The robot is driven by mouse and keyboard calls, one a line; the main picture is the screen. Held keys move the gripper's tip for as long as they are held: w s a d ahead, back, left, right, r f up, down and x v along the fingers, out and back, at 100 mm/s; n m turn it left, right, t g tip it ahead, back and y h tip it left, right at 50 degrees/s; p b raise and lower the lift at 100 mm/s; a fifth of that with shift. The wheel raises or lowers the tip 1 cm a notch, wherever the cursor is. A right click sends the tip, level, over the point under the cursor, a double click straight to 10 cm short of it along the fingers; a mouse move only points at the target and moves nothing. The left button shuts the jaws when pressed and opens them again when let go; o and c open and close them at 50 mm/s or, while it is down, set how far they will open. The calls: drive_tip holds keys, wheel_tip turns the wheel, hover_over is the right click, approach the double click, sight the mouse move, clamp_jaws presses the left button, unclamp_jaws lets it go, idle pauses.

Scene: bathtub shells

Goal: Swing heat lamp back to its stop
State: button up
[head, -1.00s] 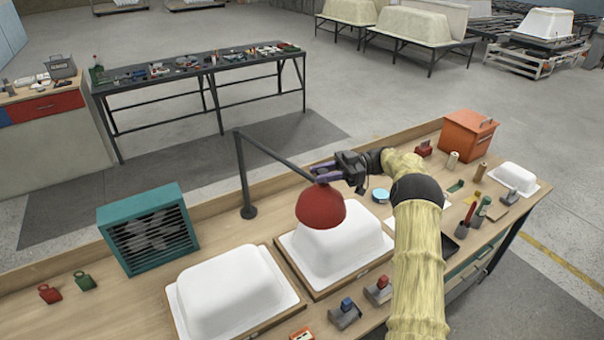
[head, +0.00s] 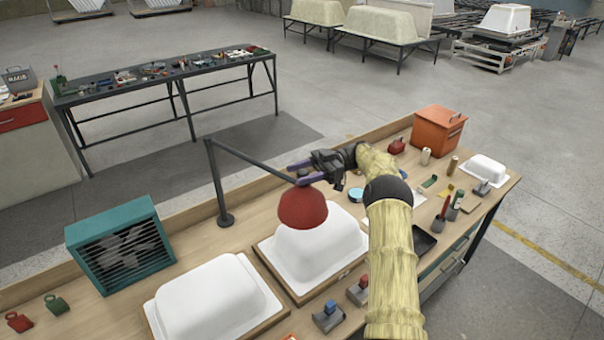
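The heat lamp has a red dome shade (head: 303,209) hung from the end of a dark swing arm (head: 255,161). The arm runs from a black post (head: 219,188) standing at the back of the bench. The shade is over the back left part of the right-hand white tub shell (head: 332,245). My gripper (head: 303,172), with purple fingers, is at the arm's outer end, just above the shade. The fingers lie on either side of that end. Whether they press on it is too small to tell. No stop for the arm can be made out.
A second white shell (head: 215,300) lies left on the bench (head: 185,222). A teal slatted heater (head: 120,245) stands left of the post. An orange box (head: 438,130), tools and small blocks stand to the right. Open space shows between post and heater.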

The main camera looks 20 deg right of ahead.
drive_tip(key=shift+d, duration=0.1)
wheel_tip(320, 180, up, 10)
drive_tip(key=shift+b, duration=1.15)
